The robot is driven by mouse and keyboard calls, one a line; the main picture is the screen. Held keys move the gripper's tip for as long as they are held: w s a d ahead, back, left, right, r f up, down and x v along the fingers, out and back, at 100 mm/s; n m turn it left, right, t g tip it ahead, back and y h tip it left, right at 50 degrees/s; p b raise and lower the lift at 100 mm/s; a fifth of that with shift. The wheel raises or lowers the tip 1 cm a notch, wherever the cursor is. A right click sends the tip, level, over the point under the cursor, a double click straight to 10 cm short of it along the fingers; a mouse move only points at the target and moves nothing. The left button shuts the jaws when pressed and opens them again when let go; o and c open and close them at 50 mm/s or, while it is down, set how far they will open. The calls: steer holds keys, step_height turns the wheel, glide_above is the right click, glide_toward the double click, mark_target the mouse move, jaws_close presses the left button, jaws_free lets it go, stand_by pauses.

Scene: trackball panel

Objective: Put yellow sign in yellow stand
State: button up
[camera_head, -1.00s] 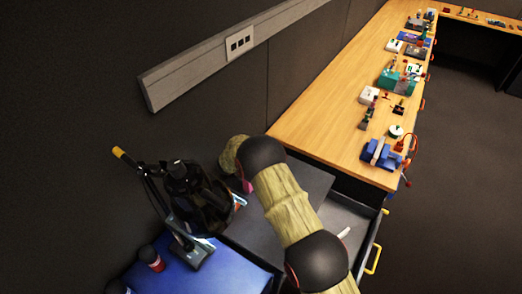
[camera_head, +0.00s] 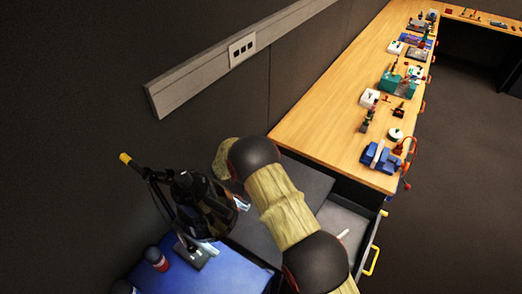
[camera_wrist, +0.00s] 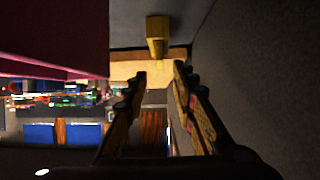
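In the wrist view my gripper (camera_wrist: 160,75) has its two fingers apart, with nothing visible between their tips. A small yellow block-like thing (camera_wrist: 157,36) lies just beyond the fingertips, near the top. I cannot tell whether it is the yellow sign or the yellow stand. In the head view my fingers cannot be made out clearly near the dark cluttered shape at lower left. No yellow sign or stand can be clearly picked out there.
A black jointed fixture with a yellow tip (camera_head: 125,158) stands by a blue surface (camera_head: 232,268). A red-and-black item (camera_head: 156,259) is at its left. An open drawer (camera_head: 350,222) lies right. A cluttered wooden bench (camera_head: 325,122) runs back. A magenta surface (camera_wrist: 50,40) is close in the wrist view.

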step_height(320, 180, up, 23)
steer(key=a+n+t+y, duration=0.2)
steer(key=y, duration=0.4)
steer(key=s+d+r+n+g+y, duration=0.1)
steer(key=s+d+r+y, duration=0.1)
steer(key=s+r, duration=0.45)
steer(key=s+d+r+n+y, duration=0.1)
steer(key=s+r+n+y, duration=0.15)
steer(key=r, duration=0.65)
steer(key=s+d+r+n+g, duration=0.1)
steer(key=s+d+r, duration=0.15)
steer(key=s, duration=0.65)
steer(key=s+d+r+g, duration=0.15)
steer(key=s+d, duration=0.25)
steer(key=s, duration=0.5)
steer(key=s+d+f+g+h, duration=0.1)
steer(key=s+d, duration=0.5)
steer(key=s, duration=0.6)
steer(key=s+d+f+g+h, duration=0.2)
steer(key=s+d, duration=0.4)
steer(key=s, duration=0.7)
steer(key=shift+d+f+h+p, duration=0.15)
steer(key=shift+f+h+p, duration=0.2)
steer(key=shift+f, duration=0.4)
